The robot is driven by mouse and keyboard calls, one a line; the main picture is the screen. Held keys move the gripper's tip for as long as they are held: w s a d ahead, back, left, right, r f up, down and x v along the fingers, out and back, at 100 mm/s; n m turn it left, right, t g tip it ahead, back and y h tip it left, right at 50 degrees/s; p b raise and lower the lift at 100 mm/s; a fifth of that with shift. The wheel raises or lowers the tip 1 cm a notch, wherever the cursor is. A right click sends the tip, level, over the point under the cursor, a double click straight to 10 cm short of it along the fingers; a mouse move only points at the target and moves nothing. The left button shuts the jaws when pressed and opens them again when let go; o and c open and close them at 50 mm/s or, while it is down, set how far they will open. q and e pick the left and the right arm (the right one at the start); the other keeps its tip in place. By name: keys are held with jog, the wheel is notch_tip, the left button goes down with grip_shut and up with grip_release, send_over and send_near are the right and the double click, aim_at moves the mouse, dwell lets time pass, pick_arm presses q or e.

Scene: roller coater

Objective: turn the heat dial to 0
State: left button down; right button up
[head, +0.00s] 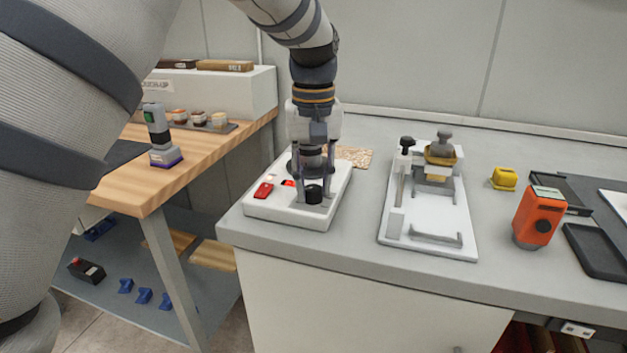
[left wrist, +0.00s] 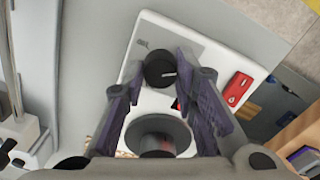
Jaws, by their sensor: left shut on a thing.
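The heat dial (head: 314,194) is a black round knob on the front of a white unit (head: 335,207) on the grey counter. In the left wrist view the dial (left wrist: 160,71) shows a short white line pointing toward the right of the picture. My left gripper (head: 312,188) points down over the unit, its two fingers on either side of the dial and shut on it. The left gripper's fingers (left wrist: 160,76) also show in the left wrist view. Any scale marks around the dial are hidden or too small to read. My right gripper is out of view.
A red switch (head: 263,190) and a small red display (head: 288,183) sit left of the dial. A grey round part (left wrist: 160,136) stands behind it. A white coater jig (head: 428,243) and an orange device (head: 537,217) stand to the right. Bare counter separates the unit and jig.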

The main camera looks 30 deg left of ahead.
aim_at(313, 188)
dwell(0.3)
pick_arm(q)
jog(key=c, duration=1.3)
grip_release()
notch_tip(313, 188, up, 12)
